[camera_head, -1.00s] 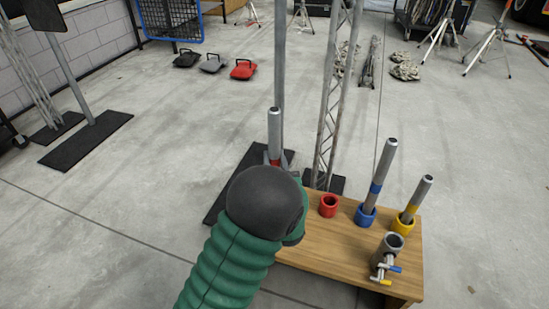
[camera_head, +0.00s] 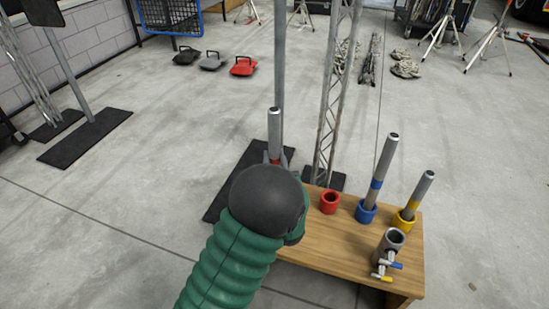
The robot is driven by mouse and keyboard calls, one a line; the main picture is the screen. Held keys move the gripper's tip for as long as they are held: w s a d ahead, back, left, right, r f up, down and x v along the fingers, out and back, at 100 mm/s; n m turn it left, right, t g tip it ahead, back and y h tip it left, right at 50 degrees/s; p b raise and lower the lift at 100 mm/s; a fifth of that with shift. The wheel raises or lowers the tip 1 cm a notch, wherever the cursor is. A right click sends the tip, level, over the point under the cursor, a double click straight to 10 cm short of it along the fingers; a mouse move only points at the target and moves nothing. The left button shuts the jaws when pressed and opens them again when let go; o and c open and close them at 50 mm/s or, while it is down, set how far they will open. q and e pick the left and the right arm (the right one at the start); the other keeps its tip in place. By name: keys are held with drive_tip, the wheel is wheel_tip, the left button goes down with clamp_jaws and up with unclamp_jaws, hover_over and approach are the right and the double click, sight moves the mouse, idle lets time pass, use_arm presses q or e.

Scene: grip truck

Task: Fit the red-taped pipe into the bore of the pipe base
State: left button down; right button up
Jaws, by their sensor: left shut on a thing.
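The red-taped pipe (camera_head: 274,130) stands roughly upright at the left end of the wooden bench, a bit of red tape showing low on it. My left gripper (camera_head: 276,160) is shut on this pipe; its fingers are mostly hidden behind my dark wrist. The pipe's lower end is also hidden. The pipe base (camera_head: 389,246) is a grey metal socket with an open bore, at the front right of the bench, with blue and yellow handled clamps at its foot. The pipe is well left of it. My right gripper is not in view.
On the wooden bench (camera_head: 340,245) stand an empty red ring holder (camera_head: 329,202), a blue-taped pipe (camera_head: 381,172) in a blue holder and a yellow-taped pipe (camera_head: 420,195) in a yellow holder. A truss (camera_head: 335,100) and a pole stand behind the bench.

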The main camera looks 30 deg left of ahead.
use_arm(q)
drive_tip(key=shift+f+b, duration=1.5)
drive_tip(key=shift+f, duration=0.9)
drive_tip(key=c, duration=1)
unclamp_jaws()
drive_tip(key=shift+o, duration=0.2)
drive_tip(key=p+v, duration=0.6)
drive_tip(key=v, duration=1.1)
drive_tip(key=shift+p, duration=0.3)
drive_tip(key=shift+a, duration=0.1)
